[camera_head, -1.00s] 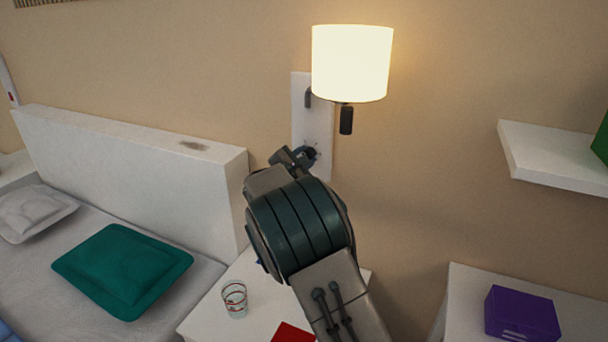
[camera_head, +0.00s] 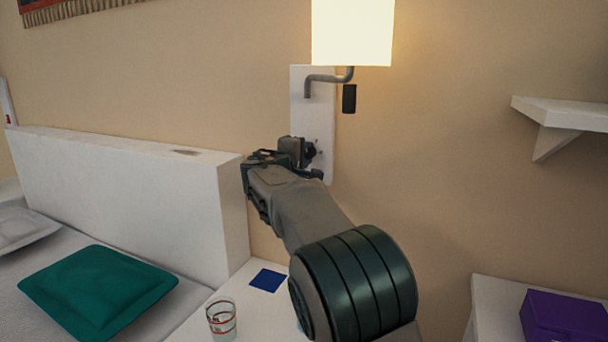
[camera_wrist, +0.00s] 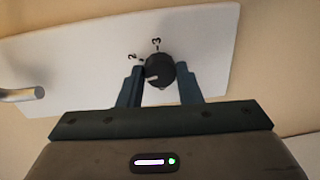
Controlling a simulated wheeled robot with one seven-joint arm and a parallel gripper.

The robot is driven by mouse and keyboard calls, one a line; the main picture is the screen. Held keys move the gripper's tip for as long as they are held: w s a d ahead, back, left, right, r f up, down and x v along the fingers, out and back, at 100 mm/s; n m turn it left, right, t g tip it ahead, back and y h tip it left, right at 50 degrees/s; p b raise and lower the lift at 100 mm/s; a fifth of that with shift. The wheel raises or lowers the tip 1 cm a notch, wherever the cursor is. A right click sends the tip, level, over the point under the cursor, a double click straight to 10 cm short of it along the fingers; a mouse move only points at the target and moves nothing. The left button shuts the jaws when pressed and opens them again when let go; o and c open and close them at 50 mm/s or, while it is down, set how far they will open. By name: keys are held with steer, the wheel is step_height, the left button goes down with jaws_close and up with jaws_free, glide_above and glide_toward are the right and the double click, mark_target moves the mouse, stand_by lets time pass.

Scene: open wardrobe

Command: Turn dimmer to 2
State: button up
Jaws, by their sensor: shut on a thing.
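The dimmer is a dark round knob (camera_wrist: 159,72) on a white wall plate (camera_wrist: 85,62), below a lit wall lamp (camera_head: 352,30). In the wrist view the marks "2" and "3" show on the plate by the knob. In the head view my gripper (camera_head: 312,158) reaches the lower part of the plate and hides much of the knob.
A lamp arm (camera_head: 325,79) juts from the plate above my gripper. A bedside table (camera_head: 250,310) below holds a glass (camera_head: 221,318) and a blue square (camera_head: 268,280). The white headboard (camera_head: 125,195) stands left. A wall shelf (camera_head: 560,113) and purple box (camera_head: 565,317) are right.

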steer(key=m+b, duration=0.4)
steer(key=b, duration=0.1)
steer(key=shift+f+b, duration=0.35)
steer(key=m+b, duration=0.3)
steer(key=shift+r+y, duration=0.2)
steer(key=shift+y, duration=0.1)
steer(key=shift+m, duration=0.3)
steer(key=o, duration=1)
steer(key=shift+c, duration=0.2)
steer(key=shift+s, duration=0.1)
steer(key=f+v, duration=0.1)
steer(key=v, duration=1.2)
steer(key=shift+s+r+b, duration=0.3)
steer(key=shift+r+b, duration=0.15)
steer(key=shift+r, duration=0.05)
steer(key=shift+r, duration=0.1)
